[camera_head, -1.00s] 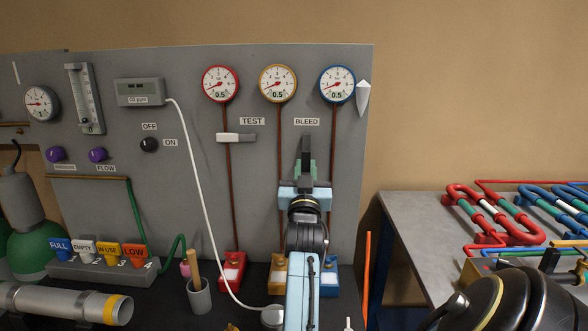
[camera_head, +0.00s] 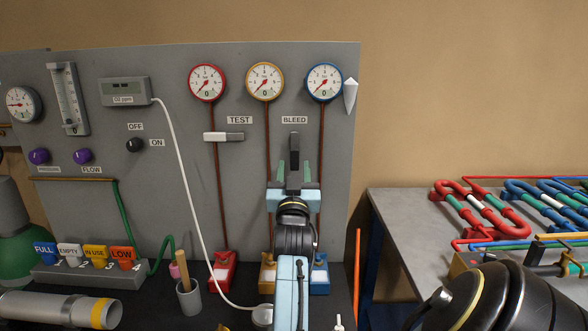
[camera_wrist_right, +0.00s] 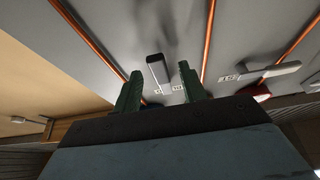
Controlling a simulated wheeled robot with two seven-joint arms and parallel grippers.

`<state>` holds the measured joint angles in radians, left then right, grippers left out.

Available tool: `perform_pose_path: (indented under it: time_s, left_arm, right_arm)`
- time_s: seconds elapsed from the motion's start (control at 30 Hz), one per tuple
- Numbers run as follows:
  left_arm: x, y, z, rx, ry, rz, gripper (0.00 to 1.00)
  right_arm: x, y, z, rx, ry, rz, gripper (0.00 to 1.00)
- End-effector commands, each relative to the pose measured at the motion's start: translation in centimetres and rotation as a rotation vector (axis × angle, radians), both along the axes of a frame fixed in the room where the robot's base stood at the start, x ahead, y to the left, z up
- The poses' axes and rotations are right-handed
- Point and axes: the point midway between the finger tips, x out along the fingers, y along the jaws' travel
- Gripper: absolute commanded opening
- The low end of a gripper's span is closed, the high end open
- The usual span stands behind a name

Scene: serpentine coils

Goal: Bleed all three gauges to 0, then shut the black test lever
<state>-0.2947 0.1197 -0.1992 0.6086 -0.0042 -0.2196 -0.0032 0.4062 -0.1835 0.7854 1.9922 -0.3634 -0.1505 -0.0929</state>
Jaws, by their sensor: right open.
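Three round gauges, red-rimmed (camera_head: 207,82), yellow-rimmed (camera_head: 265,81) and blue-rimmed (camera_head: 325,82), stand in a row on the grey panel, each reading 0. Below them the test lever (camera_head: 232,136), white at its left end and dark grey at its right, lies level under the TEST label. The dark bleed lever (camera_head: 294,146) points upright under the BLEED label. My right gripper (camera_head: 294,168) is open, its green fingers spread either side of the bleed lever's lower part. The right wrist view shows the bleed lever (camera_wrist_right: 157,70) between the open fingers and the test lever (camera_wrist_right: 283,70) to the right. My left gripper is out of view.
A white cable (camera_head: 182,180) hangs from the Oxygen meter (camera_head: 124,91) down to the bench. A grey cup (camera_head: 190,298) and coloured blocks stand low in front of the panel. A table with coloured coils (camera_head: 480,210) is at right.

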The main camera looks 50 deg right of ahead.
Motion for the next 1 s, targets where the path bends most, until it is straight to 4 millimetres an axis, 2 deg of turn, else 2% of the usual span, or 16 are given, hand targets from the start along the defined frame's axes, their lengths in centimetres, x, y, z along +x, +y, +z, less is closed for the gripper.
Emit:
perform_pose_path:
  time_s: [0.2, 0.4, 1.0]
  left_arm:
    - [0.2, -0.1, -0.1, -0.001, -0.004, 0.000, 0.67]
    - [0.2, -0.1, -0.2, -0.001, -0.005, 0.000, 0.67]
    - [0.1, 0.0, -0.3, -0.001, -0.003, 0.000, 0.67]
  right_arm:
    - [-2.0, 2.9, -1.6, 0.003, 0.003, 0.001, 0.42]
    - [-3.3, 4.6, -2.4, 0.002, 0.000, 0.000, 0.42]
    - [-3.5, 4.9, -2.5, 0.001, -0.001, 0.000, 0.42]
